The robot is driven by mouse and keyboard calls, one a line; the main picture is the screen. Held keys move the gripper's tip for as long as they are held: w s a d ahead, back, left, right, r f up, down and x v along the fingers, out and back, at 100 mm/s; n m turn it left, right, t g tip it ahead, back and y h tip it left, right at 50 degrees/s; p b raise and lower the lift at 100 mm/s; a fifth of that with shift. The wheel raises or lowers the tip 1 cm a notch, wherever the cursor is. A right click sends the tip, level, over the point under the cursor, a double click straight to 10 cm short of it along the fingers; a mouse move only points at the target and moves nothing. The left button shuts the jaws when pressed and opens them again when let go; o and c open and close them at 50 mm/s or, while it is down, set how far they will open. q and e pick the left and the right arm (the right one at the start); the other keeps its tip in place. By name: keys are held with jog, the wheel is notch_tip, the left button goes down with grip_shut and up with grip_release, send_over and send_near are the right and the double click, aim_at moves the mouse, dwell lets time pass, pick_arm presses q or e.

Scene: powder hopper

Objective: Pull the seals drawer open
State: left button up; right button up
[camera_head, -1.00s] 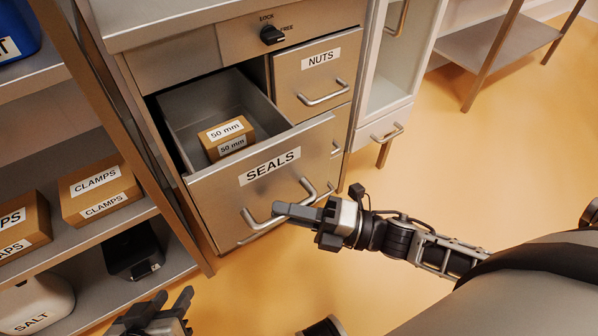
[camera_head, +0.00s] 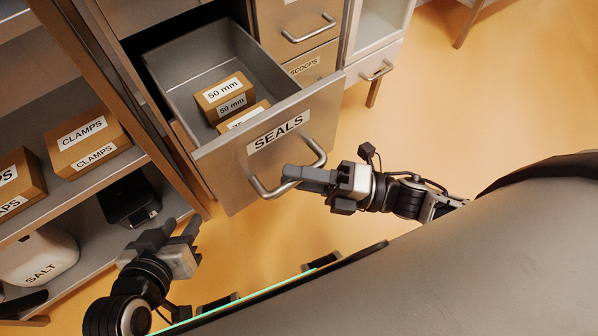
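The seals drawer (camera_head: 228,165) is pulled well out of the cabinet, its label facing up toward me. Inside are a cardboard box labelled 50 mm (camera_head: 225,97) and, in front of it, a second box (camera_head: 243,116) with its label partly hidden by the drawer front. My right gripper (camera_head: 298,174) is at the drawer's bar handle (camera_head: 262,191), its fingers closed over the bar, partly hiding it. My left gripper (camera_head: 180,230) is empty, with its fingers apart, low in front of the shelf and left of the drawer.
A shelf on the left holds clamps boxes (camera_head: 86,142), a black container (camera_head: 130,199) and a white salt container (camera_head: 38,257). Right of the seals drawer, the scoops drawer (camera_head: 308,68) is shut. Open floor (camera_head: 440,110) lies to the right.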

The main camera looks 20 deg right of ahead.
dwell(0.3)
jog(key=v, duration=1.6)
jog(key=shift+p, duration=0.3)
